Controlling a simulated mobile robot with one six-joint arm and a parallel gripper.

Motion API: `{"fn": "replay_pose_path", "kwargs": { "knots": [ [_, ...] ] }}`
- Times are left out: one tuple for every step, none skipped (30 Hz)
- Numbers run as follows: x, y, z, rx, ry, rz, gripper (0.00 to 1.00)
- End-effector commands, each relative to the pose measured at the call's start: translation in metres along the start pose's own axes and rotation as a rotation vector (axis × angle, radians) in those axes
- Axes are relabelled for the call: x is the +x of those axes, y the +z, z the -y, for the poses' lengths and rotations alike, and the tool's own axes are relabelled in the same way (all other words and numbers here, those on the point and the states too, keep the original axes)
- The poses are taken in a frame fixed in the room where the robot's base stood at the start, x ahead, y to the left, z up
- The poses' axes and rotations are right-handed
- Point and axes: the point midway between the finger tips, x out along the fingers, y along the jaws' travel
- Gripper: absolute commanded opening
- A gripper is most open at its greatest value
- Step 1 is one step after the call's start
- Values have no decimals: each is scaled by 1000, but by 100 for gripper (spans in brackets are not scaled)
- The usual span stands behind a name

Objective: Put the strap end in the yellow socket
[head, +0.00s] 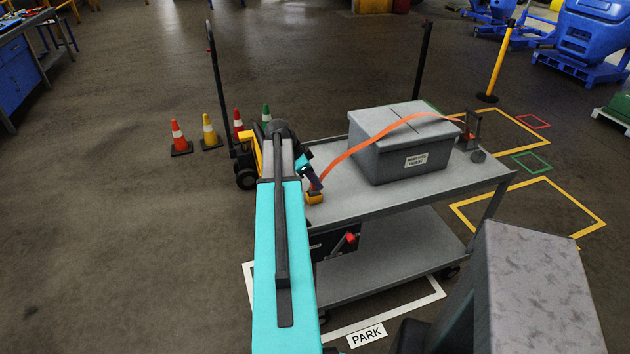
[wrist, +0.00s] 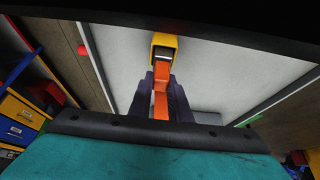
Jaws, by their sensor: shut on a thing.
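The orange strap (head: 357,146) runs from my gripper (head: 314,182) up over a grey box and down to a small dark fixture (head: 469,130) at the cart's right end. My gripper is shut on the strap near its end; the wrist view shows the orange strap (wrist: 161,78) between the dark fingers (wrist: 160,98). The yellow socket (head: 314,198) sits at the cart's left edge, just below the fingertips. In the wrist view the socket (wrist: 164,41) lies directly ahead of the strap end. I cannot tell whether the tip is inside its mouth or just short of it.
The grey box (head: 393,160) stands on the two-shelf grey cart (head: 469,173). A red knob (head: 350,238) is on the cart's near left side. Several cones (head: 180,138) and a dark post (head: 219,90) stand to the left.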

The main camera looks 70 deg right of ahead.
Motion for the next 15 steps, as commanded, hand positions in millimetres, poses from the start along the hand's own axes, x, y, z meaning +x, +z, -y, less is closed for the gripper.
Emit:
{"fn": "replay_pose_path", "kwargs": {
  "knots": [
    [2, 1, 0, 0, 0, -1, 0],
    [2, 1, 0, 0, 0, -1, 0],
    [3, 1, 0, 0, 0, -1, 0],
    [4, 2, 0, 0, 0, -1, 0],
    [4, 2, 0, 0, 0, -1, 0],
    [5, 2, 0, 0, 1, -1, 0],
    [6, 3, 0, -1, 1, -1, 0],
    [7, 3, 0, -1, 1, -1, 0],
    [8, 3, 0, -1, 2, -1, 0],
    [8, 4, -1, -1, 2, -2, 0],
    [9, 4, -1, -1, 2, -2, 0],
    [10, 4, -1, -2, 3, -2, 0],
    [11, 4, -1, -1, 3, -2, 0],
    [12, 4, -1, -1, 4, -3, 0],
    [12, 4, -2, -1, 5, -3, 0]
  ]
}}
